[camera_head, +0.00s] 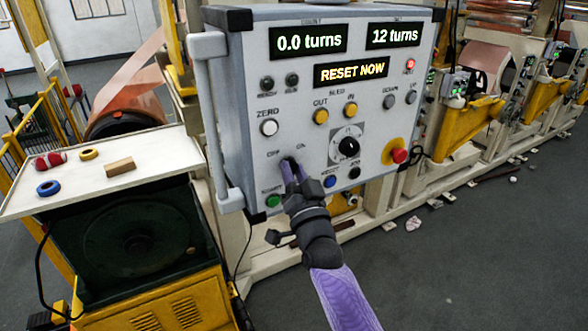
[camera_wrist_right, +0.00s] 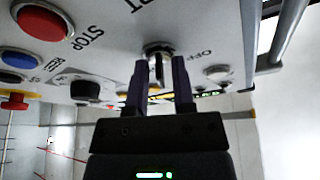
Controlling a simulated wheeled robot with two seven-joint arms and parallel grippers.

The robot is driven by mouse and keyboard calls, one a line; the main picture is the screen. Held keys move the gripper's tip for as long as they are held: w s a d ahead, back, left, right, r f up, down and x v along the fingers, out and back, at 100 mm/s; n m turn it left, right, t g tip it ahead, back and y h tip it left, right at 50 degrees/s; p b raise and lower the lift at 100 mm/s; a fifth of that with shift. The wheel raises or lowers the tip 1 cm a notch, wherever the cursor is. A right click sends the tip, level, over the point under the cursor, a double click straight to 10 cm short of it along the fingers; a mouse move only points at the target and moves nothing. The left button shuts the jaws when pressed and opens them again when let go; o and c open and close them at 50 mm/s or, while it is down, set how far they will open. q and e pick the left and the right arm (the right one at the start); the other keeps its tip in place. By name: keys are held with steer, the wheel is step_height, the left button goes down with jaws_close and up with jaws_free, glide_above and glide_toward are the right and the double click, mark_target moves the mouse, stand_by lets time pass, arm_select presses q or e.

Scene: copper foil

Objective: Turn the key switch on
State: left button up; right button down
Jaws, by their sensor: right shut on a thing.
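The key switch (camera_wrist_right: 158,50) is a round metal lock on the grey control box, with a key standing out of it, between the OFF and ON labels. In the head view my right gripper (camera_head: 293,168) reaches up to it from below and hides most of it. In the wrist view the two dark fingers of my right gripper (camera_wrist_right: 158,84) stand on either side of the key and are shut on it. Which label the key points to is hard to tell. My left gripper is not in view.
The control box (camera_head: 235,105) shows "0.0 turns", "12 turns" and "RESET NOW", with a red lamp lit. A black knob (camera_head: 348,147), a red stop button (camera_head: 398,155) and a green button (camera_head: 273,200) are near the gripper. A side table (camera_head: 130,190) holds small items at left.

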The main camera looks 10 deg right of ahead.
steer(key=shift+m+h, duration=0.4)
steer(key=shift+m, duration=0.2)
steer(key=c, duration=0.8)
jaws_free()
steer(key=b+v, duration=0.1)
steer(key=v, duration=0.9)
